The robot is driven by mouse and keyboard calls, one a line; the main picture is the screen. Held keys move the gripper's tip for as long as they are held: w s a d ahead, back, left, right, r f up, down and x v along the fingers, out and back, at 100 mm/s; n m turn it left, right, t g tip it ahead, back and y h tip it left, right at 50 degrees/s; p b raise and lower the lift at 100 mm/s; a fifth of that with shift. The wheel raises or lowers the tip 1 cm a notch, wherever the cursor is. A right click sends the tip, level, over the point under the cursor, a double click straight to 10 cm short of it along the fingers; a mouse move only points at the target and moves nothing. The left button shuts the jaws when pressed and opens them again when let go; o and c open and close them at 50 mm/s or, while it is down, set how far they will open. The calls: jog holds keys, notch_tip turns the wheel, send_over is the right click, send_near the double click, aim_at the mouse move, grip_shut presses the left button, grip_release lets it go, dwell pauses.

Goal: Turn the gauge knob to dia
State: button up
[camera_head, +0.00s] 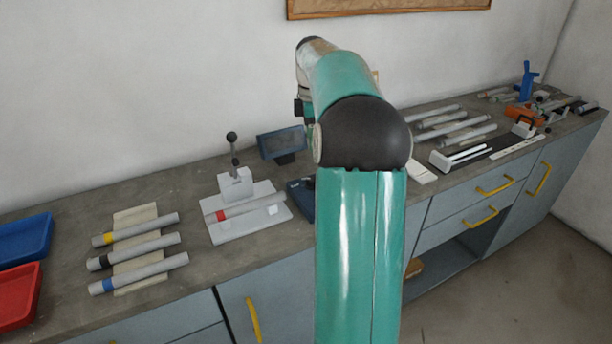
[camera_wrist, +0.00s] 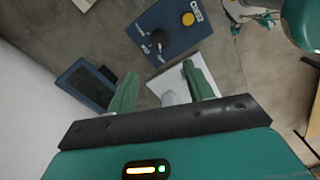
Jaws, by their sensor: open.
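The gauge box (camera_wrist: 172,32) is a blue box in the wrist view, with a round black knob (camera_wrist: 157,37), a yellow button (camera_wrist: 188,18) and small white labels that are too small to read. Which label the knob points at cannot be told. My gripper (camera_wrist: 160,69) has its two green fingers spread apart, with nothing held between them. In the picture the knob lies beyond the gap between the fingertips, not touched by them. In the head view my arm hides most of the gauge box (camera_head: 301,196); only its left part shows.
A dark display (camera_head: 282,143) stands behind the box; it also shows in the wrist view (camera_wrist: 85,84). A white fixture (camera_head: 246,216) with a lever holds a red-banded tube to the left. Several tubes lie farther left, near blue and red trays (camera_head: 18,296).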

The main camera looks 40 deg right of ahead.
notch_tip(320, 180, down, 13)
jog(key=shift+d+f, duration=0.1)
dwell(0.3)
jog(key=shift+c, duration=0.2)
jog(key=c, duration=0.9)
